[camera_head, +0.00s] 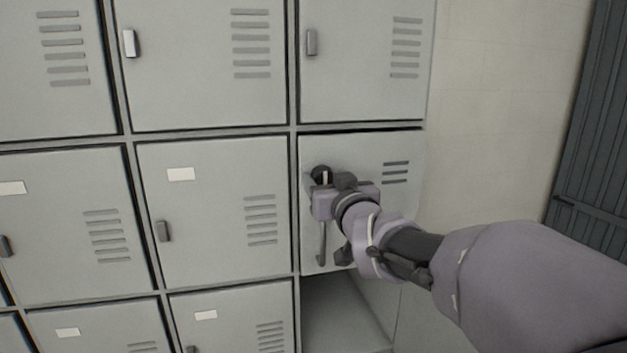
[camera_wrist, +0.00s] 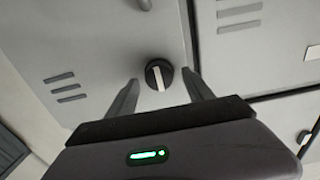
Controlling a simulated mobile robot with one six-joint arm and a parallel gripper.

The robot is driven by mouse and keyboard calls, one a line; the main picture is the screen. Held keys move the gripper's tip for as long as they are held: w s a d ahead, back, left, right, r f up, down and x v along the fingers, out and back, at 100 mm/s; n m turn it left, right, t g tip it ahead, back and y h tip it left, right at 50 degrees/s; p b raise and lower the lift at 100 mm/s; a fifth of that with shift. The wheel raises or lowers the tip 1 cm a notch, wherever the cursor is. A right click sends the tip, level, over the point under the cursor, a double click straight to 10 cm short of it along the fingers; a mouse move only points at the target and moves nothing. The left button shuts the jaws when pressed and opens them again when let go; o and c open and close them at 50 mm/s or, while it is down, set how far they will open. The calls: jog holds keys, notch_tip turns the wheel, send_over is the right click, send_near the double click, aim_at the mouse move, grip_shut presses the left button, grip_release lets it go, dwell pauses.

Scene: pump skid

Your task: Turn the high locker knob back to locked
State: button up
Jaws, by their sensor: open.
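The knob (camera_head: 321,174) is a round black disc with a pale bar across it. It sits on the upper left of the grey locker door (camera_head: 345,148) in the right column, and its bar looks close to vertical. In the wrist view the knob (camera_wrist: 158,75) lies between the tips of my gripper (camera_wrist: 161,78), with the bar slightly tilted. My gripper (camera_head: 325,190) is open, one finger on each side of the knob with visible gaps. Whether the fingertips reach past the knob's face cannot be told.
A vertical bar handle (camera_head: 321,245) is on the same door, below the knob. Under that door is an open, empty-looking compartment (camera_head: 340,315). Other closed lockers (camera_head: 215,215) fill the left side. A pale wall (camera_head: 490,110) and a dark slatted door (camera_head: 592,140) are at right.

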grip_shut()
dwell(0.3)
jog(key=shift+n+b, duration=0.3)
jog(key=shift+b, duration=0.1)
jog(key=n+b, duration=0.2)
jog(key=b, duration=0.1)
jog(key=shift+a+f+n, duration=0.1)
jog(key=shift+f+n, duration=0.05)
jog(key=shift+n, duration=0.25)
jog(key=n+b, duration=0.4)
jog(key=n, duration=0.1)
jog(key=shift+a, duration=0.1)
jog(key=n+b, duration=0.2)
jog(key=n, duration=0.3)
jog(key=shift+n+b, duration=0.9)
jog(key=shift+n, duration=1.3)
